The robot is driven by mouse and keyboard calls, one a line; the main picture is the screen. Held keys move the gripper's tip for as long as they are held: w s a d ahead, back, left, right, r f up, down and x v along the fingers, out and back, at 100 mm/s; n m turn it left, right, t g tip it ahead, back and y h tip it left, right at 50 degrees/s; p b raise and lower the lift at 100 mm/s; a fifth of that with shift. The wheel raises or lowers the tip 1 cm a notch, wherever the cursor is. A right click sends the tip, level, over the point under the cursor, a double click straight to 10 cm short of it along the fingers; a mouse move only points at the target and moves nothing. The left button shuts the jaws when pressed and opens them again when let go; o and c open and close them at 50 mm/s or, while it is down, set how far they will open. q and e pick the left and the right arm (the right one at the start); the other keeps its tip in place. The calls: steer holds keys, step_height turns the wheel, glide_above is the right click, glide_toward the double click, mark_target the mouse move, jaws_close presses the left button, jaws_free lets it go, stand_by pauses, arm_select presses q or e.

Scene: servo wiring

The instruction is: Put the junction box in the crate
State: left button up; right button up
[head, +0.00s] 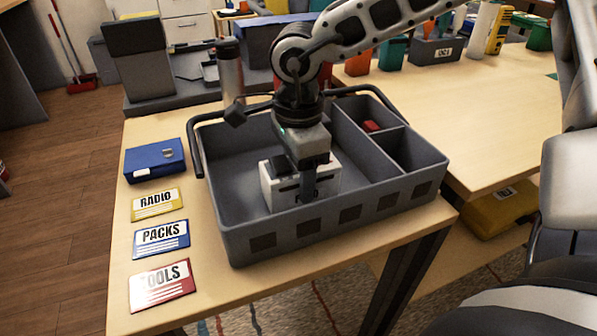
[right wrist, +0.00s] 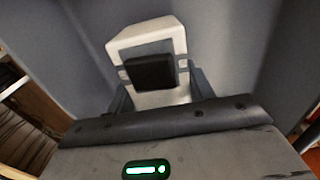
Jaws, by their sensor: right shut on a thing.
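The junction box (head: 270,190) is a white block with dark parts. It is inside the large left compartment of the grey crate (head: 350,212), near the front wall. My right gripper (head: 305,190) reaches down into the crate from above and is shut on the junction box. The box also shows in the right wrist view (right wrist: 147,45), with the grey crate walls around it. Whether its underside touches the crate floor is hidden. My left gripper is not in view.
A small red item (head: 371,126) lies in a small right compartment of the crate.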

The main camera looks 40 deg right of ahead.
steer(key=shift+f, duration=0.1)
steer(key=o, duration=1.1)
step_height(320, 180, up, 12)
steer(key=shift+r+p, duration=0.2)
steer(key=shift+p, duration=0.45)
